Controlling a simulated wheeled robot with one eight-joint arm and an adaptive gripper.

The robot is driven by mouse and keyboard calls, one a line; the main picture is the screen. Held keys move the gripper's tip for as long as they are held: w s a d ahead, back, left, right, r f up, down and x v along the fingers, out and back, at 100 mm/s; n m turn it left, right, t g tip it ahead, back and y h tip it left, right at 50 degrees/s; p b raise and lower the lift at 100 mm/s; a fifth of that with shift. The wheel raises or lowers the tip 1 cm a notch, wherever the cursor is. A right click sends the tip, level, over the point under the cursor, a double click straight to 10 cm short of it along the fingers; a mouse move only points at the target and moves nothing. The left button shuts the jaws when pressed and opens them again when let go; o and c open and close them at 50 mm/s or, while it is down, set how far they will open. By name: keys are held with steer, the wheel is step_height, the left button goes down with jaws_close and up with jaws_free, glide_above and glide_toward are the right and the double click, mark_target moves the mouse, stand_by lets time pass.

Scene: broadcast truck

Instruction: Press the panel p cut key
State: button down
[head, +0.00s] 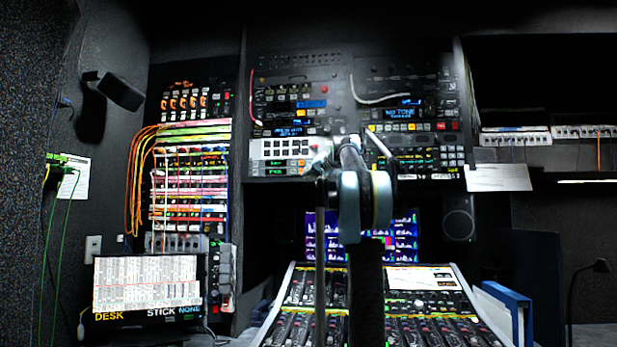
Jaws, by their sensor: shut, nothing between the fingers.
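My arm rises up the middle of the head view and ends in front of the equipment rack. My gripper (345,150) is at the height of the pale key panel, just to its right in the picture. It is shut and empty; its fingertips are mostly hidden by my own wrist. The pale panel (254,150) carries a block of white keys (283,149) with green displays below. No key label is readable, so I cannot tell which one is the panel p cut key. I cannot tell whether the gripper touches anything.
A mixing desk (285,325) stands below, with a purple-lit screen (320,235) behind it. A patch bay with hanging cables (190,190) is at left. White and pink cables (375,100) loop across the upper rack. A blue binder (508,305) stands at right.

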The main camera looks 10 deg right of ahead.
steer(key=shift+w, duration=0.1)
steer(key=shift+w+d, duration=0.15)
steer(key=shift+w, duration=0.15)
steer(key=shift+w+d, duration=0.1)
steer(key=shift+w, duration=0.2)
stand_by(0.8)
steer(key=shift+s, duration=0.2)
steer(key=shift+s+a, duration=0.25)
steer(key=shift+s, duration=0.25)
steer(key=shift+s+a, duration=0.25)
steer(key=shift+s, duration=0.55)
steer(key=shift+s+a, duration=0.25)
steer(key=shift+s, duration=0.55)
steer(key=shift+s+a, duration=0.25)
steer(key=shift+s, duration=0.55)
